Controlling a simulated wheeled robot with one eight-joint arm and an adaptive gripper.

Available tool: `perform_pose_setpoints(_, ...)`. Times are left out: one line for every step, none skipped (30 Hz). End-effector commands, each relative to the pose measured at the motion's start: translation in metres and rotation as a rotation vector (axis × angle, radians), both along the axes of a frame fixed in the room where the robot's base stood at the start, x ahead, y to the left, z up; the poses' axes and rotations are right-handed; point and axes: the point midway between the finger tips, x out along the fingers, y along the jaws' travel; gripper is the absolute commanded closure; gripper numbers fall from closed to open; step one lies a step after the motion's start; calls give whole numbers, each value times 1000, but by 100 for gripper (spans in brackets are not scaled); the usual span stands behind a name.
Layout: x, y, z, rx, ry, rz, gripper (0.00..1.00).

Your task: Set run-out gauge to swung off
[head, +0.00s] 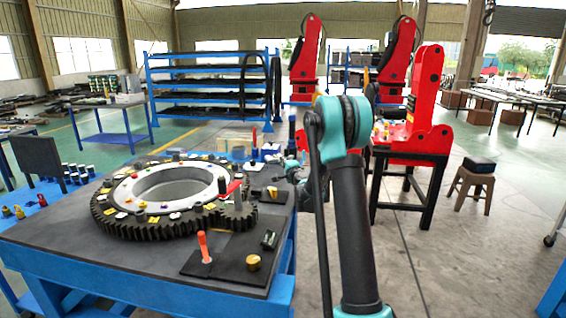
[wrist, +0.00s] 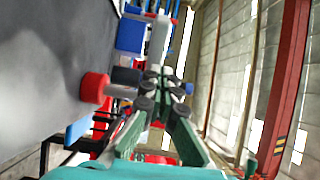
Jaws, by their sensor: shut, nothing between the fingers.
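I cannot tell for sure which part is the run-out gauge. Candidates are several small fittings around the large dark gear ring (head: 150,228) on the table. An orange-handled lever (head: 203,247) stands upright on a dark plate at the table's front right. A red lever (head: 229,189) leans beside the small pinion (head: 238,215). In the wrist view my gripper (wrist: 165,82) is shut and empty, its green fingers meeting ahead. A red round knob (wrist: 95,87) on a dark stem lies left of the fingers, apparently apart. In the head view my arm mostly hides the gripper.
The blue-edged table (head: 60,248) fills the lower left. A brass knob (head: 253,262) stands on its front plate. Red crane stands (head: 427,95) rise behind right, with a small stool (head: 472,188) beside them. The floor at right is largely clear.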

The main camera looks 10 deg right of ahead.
Motion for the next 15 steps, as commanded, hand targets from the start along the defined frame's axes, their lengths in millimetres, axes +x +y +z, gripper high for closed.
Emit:
perform_pose_setpoints(0, 1, 0, 0, 0, -4, 100)
perform_pose_setpoints(1, 2, 0, 0, 0, -8, 100)
perform_pose_setpoints(1, 2, 0, 0, 0, -13, 100)
perform_pose_setpoints(1, 2, 0, 0, 0, -17, 100)
perform_pose_setpoints(1, 3, 0, 0, 0, -20, 100)
perform_pose_setpoints(2, 4, 0, 0, 0, -27, 100)
perform_pose_setpoints(2, 4, 0, 0, 0, -33, 100)
perform_pose_setpoints(2, 5, 0, 0, 0, -40, 100)
perform_pose_setpoints(3, 5, 0, 0, 0, -49, 100)
perform_pose_setpoints(3, 6, 0, 0, 0, -64, 100)
perform_pose_setpoints(4, 8, 0, 0, 0, -81, 100)
perform_pose_setpoints(4, 9, 0, 0, 0, -105, 100)
perform_pose_setpoints(5, 10, 0, 0, 0, -124, 100)
perform_pose_setpoints(6, 10, 0, 0, 0, -144, 100)
perform_pose_setpoints(6, 12, 0, 0, 0, -171, 100)
